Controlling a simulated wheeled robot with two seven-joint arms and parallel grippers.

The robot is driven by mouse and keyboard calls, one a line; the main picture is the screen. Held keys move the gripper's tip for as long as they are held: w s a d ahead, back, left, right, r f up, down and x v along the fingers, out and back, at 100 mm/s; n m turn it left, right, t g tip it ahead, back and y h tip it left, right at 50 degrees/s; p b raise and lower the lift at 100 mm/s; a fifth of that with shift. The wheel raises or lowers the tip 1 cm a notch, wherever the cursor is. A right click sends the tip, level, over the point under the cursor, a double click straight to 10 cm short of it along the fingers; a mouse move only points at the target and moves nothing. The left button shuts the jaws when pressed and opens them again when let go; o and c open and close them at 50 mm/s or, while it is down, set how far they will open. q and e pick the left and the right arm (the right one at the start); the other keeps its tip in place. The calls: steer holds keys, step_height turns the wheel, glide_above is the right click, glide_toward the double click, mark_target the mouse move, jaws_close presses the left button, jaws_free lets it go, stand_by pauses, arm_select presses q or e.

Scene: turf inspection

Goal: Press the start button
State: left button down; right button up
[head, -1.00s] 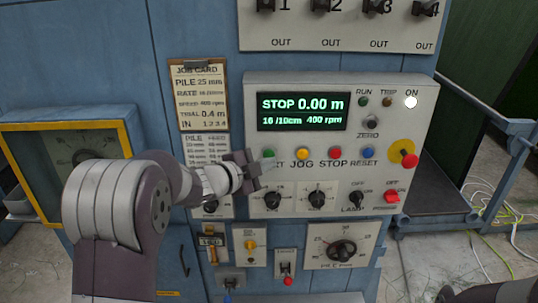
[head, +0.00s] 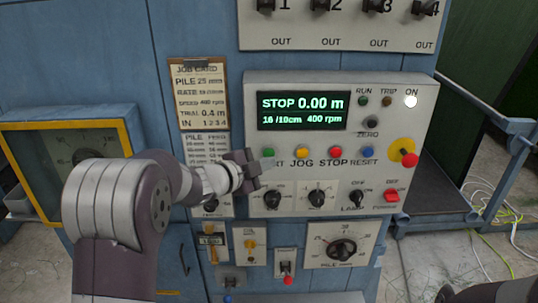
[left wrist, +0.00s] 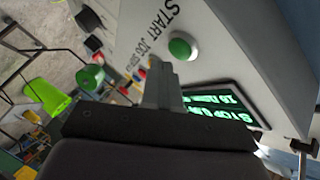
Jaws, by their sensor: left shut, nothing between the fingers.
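The green start button (head: 268,152) is at the left end of a row of buttons on the grey control panel (head: 420,125). My left gripper (head: 270,163) is shut and empty, with its tips just below the button in the head view, covering part of the START label. In the left wrist view the green button (left wrist: 180,47) stands out from the panel next to the START lettering, just beyond the shut fingertips (left wrist: 158,70). I cannot tell for sure whether they touch it. The display (head: 303,110) reads STOP 0.00 m, and the ON lamp (head: 411,102) is lit white.
A yellow JOG button (head: 302,153), a red STOP button (head: 335,153) and a blue RESET button (head: 368,153) sit to the right. Further right is a red emergency knob (head: 409,160) on yellow. Knobs (head: 272,198) lie below. A job card (head: 200,95) hangs left.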

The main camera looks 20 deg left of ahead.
arm_select(q)
steer(key=shift+w, duration=0.1)
stand_by(0.7)
steer(key=shift+w+a, duration=0.15)
steer(key=shift+w, duration=0.2)
steer(key=shift+w+a+p, duration=0.1)
steer(key=shift+w+p, duration=0.25)
steer(key=shift+w, duration=0.1)
stand_by(0.7)
stand_by(0.4)
steer(key=shift+s+d+b, duration=0.25)
steer(key=shift+s+b, duration=0.15)
steer(key=shift+s, duration=0.5)
steer(key=s, duration=0.2)
steer(key=s+d+b, duration=0.1)
steer(key=s, duration=0.1)
steer(key=shift+s+d, duration=0.2)
steer(key=shift+s, duration=0.15)
